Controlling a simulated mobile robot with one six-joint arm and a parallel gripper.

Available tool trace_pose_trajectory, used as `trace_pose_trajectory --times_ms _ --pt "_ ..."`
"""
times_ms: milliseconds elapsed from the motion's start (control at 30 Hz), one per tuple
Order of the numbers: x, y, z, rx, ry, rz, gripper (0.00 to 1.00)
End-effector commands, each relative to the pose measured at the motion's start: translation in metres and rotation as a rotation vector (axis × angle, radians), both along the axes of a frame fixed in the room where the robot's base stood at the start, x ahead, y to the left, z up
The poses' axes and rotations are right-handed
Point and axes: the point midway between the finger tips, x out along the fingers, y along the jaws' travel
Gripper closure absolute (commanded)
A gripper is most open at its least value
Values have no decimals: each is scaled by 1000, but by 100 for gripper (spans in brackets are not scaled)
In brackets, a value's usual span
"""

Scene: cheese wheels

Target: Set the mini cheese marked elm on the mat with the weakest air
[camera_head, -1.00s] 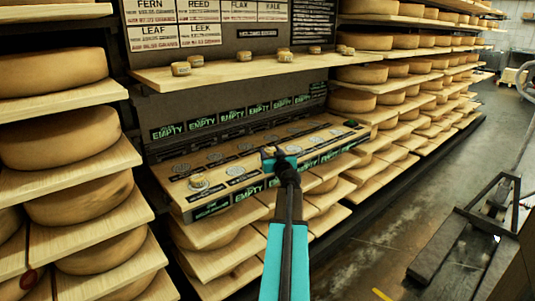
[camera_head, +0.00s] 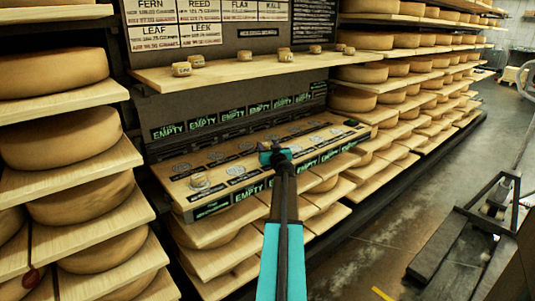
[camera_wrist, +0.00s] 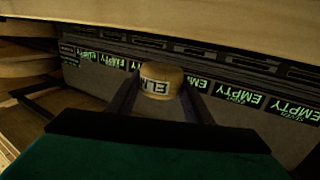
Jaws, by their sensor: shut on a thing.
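My gripper (camera_head: 270,150) is shut on a small round mini cheese (camera_wrist: 160,82), which shows between the two fingers in the wrist view. Its pale side label has dark letters that look like ELM, partly hard to read. In the head view the gripper is over the middle of the wooden bench (camera_head: 185,198), and the held cheese is mostly hidden by it. Round grey mats (camera_head: 235,170) lie in rows on the bench.
Several mini cheeses (camera_head: 244,55) stand on the shelf (camera_head: 220,76) above the bench. Name cards (camera_head: 198,11) hang behind it. Green EMPTY signs (camera_head: 213,122) line the bench's back and front; their small print is unreadable. Racks of large wheels (camera_head: 55,135) flank both sides.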

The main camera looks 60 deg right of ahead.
Motion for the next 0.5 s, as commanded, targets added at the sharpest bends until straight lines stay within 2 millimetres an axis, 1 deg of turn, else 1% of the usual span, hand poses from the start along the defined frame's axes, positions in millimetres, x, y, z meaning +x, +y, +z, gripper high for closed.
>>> trace_pose_trajectory --times_ms 167,267,400,500 --pt "0 0 -2 0 0 0 78" --pt "-1 0 -11 1 1 0 78" --pt "-1 0 -27 1 2 -1 78" --pt "-1 -1 -33 0 0 -1 78"
